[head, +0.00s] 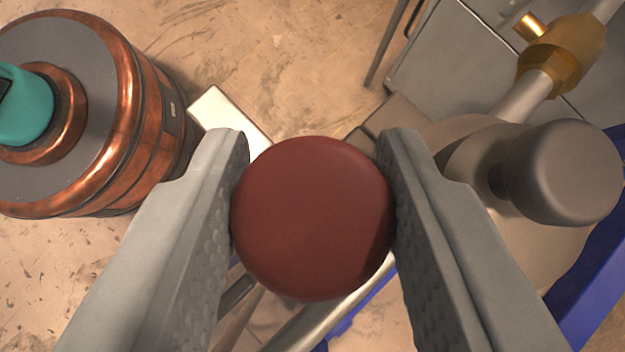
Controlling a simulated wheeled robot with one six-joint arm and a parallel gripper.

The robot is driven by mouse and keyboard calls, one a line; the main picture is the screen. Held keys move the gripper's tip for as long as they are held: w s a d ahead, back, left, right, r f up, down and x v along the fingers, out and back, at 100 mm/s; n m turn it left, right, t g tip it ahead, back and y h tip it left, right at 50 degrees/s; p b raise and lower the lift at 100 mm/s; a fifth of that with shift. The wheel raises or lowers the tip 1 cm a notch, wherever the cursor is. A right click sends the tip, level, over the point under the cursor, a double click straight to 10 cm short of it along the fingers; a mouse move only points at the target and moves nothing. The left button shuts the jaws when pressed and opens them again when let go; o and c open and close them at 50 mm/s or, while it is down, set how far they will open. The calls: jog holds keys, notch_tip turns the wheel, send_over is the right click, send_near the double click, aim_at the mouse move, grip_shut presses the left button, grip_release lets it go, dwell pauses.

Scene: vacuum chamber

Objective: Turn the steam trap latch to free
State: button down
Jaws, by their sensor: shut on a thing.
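A round dark red knob (312,218) fills the middle of the head view, seen face on. My gripper (314,200) is shut on it, with one grey textured finger touching its left side and the other its right side. The knob hides most of what lies behind it, so I cannot tell how it joins the steam trap latch or which position the latch is in. A metal rod (330,312) shows below the knob.
A copper-coloured vessel (120,110) with a teal top part stands at the left. At the right are a grey rounded knob (568,172), a brass pipe fitting (562,52) and a grey cabinet (440,60). Blue framing (590,262) runs at lower right. Bare stained floor (270,60) shows at the top.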

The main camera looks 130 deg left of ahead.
dwell(0.4)
jog(key=c, duration=0.9)
grip_release()
jog(key=shift+c, duration=0.2)
jog(key=shift+r, duration=0.1)
